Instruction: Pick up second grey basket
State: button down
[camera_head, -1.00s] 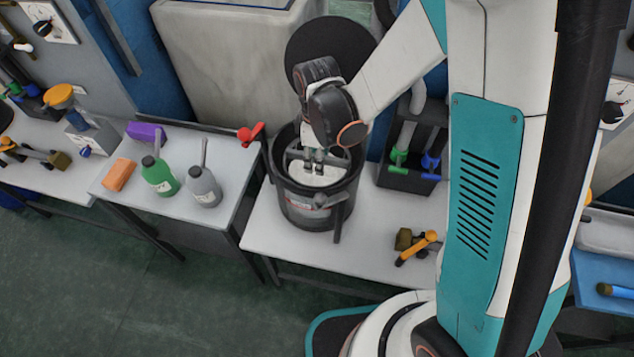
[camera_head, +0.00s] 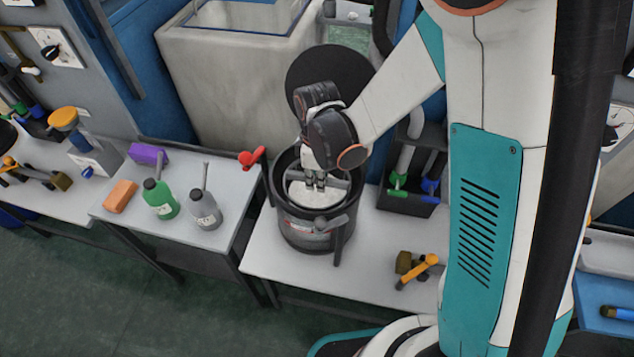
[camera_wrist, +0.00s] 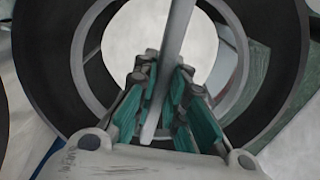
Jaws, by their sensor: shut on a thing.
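The dark grey round basket (camera_head: 300,238) stands upright on a white table in the head view, with a pale label on its front. A grey bar runs across its opening, and a pale round surface shows inside. My gripper (camera_head: 316,184) reaches down into the opening from above. In the wrist view my gripper (camera_wrist: 160,100) is shut on the grey bar (camera_wrist: 177,45), with teal-padded fingers on both sides of it. The dark basket wall (camera_wrist: 40,85) surrounds the fingers there. I cannot tell whether the basket's underside touches the table.
A black caddy (camera_head: 408,203) with green and blue tools stands close on the right. A yellow-handled tool (camera_head: 418,272) lies at the front right. The left table holds a green bottle (camera_head: 160,198), a grey bottle (camera_head: 205,210), an orange block (camera_head: 120,196) and a purple block (camera_head: 148,154).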

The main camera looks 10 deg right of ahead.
notch_tip(320, 180, up, 43)
jog(key=p, duration=2.8)
jog(key=shift+p, duration=0.35)
jog(key=shift+s, duration=0.15)
